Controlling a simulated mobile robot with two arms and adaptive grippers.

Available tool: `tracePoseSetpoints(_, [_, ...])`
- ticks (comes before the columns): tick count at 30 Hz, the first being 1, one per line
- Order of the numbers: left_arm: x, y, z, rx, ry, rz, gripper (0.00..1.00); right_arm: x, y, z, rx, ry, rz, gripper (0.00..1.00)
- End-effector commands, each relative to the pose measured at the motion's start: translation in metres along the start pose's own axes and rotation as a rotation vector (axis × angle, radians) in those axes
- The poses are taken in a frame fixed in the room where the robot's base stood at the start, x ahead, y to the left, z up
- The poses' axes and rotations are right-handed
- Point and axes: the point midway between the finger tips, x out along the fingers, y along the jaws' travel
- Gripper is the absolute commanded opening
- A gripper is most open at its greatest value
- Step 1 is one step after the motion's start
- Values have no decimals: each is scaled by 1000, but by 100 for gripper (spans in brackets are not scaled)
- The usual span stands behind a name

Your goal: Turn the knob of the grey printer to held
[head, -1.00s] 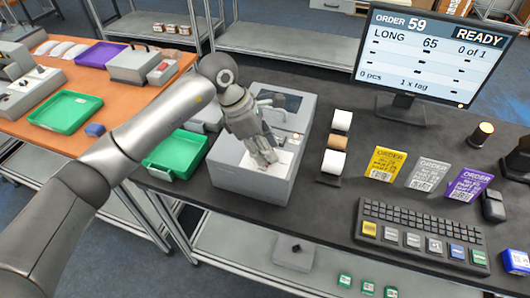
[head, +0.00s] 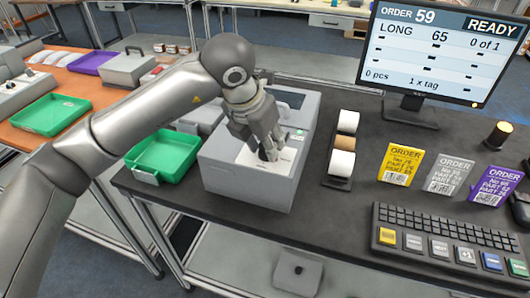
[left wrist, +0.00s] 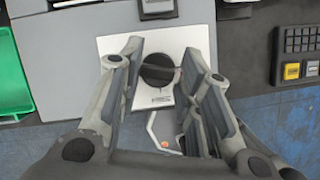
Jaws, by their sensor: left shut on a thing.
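The grey printer (head: 235,176) stands on the dark bench in the head view, with a white plate on its front part. Its round black knob (left wrist: 157,71) sits on that white plate (left wrist: 118,45) in the left wrist view, its ridge lying roughly level across the picture. The plate's small print is unreadable. My left gripper (head: 264,152) points down at the plate and is shut on the knob, one finger on each side; it also shows in the left wrist view (left wrist: 162,66). The fingers hide most of the knob in the head view. My right gripper is not in view.
A green tray (head: 165,154) lies left of the printer, and label rolls (head: 343,143) stand on its right. Order cards (head: 402,165), a keyboard (head: 445,238) and a monitor (head: 435,55) are farther right. A grey box (head: 298,272) sits on the shelf below.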

Motion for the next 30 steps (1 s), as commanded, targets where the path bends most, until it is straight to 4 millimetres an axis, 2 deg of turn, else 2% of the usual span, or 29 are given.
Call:
tracePoseSetpoints(1, [4,0,-1,-32,-4,18,8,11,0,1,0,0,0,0])
tracePoseSetpoints(3, [4,-1,0,-82,-4,37,8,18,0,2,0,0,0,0])
tracePoseSetpoints(12, [1,-2,0,-239,-3,99,8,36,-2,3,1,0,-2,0])
tracePoseSetpoints(30, [-1,-1,1,-304,-1,124,8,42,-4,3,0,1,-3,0])
